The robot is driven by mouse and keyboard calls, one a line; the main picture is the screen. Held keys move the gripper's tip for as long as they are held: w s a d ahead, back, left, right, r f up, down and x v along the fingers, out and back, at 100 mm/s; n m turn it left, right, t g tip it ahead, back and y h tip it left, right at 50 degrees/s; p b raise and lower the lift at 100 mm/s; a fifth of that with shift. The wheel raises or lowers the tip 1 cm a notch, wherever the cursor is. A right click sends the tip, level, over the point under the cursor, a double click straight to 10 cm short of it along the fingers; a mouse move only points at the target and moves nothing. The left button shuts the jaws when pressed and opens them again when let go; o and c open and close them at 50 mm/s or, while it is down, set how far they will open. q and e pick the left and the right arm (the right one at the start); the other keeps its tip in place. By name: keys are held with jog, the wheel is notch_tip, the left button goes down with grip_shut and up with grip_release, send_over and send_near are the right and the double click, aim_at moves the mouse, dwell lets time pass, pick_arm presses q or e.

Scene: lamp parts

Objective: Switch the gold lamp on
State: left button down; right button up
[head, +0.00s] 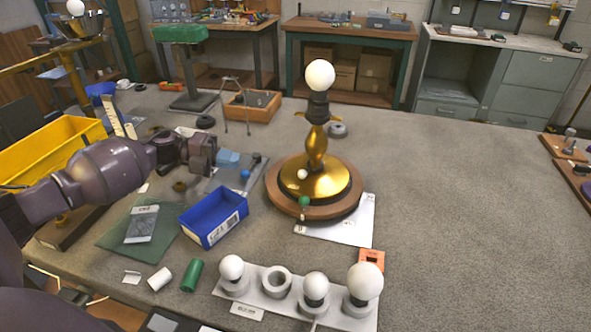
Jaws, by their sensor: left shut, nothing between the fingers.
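The gold lamp (316,145) stands upright on a round wooden base (285,198) near the middle of the table. A round white bulb (320,75) sits in its dark socket; I cannot tell whether it glows. A small white ball (302,174) shows against the gold foot, and a small green knob (304,201) shows at the base's front edge. My left gripper (212,160) is shut and empty, left of the lamp and apart from it. Its fingertips are hard to make out. My right gripper is not in view.
A blue bin (213,218) stands front left of the lamp. A white holder (270,303) with several bulbs lies in front. A white sheet (350,222) lies partly under the base. A yellow bin (50,150) stands left. The table right of the lamp is clear.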

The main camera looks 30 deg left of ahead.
aim_at(288, 181)
pick_arm(q)
jog(key=x, duration=1.2)
jog(key=shift+d, duration=0.25)
jog(key=shift+w+d, duration=0.2)
jog(key=shift+d, duration=0.3)
jog(key=shift+d+f, duration=0.1)
jog(key=shift+d, duration=0.05)
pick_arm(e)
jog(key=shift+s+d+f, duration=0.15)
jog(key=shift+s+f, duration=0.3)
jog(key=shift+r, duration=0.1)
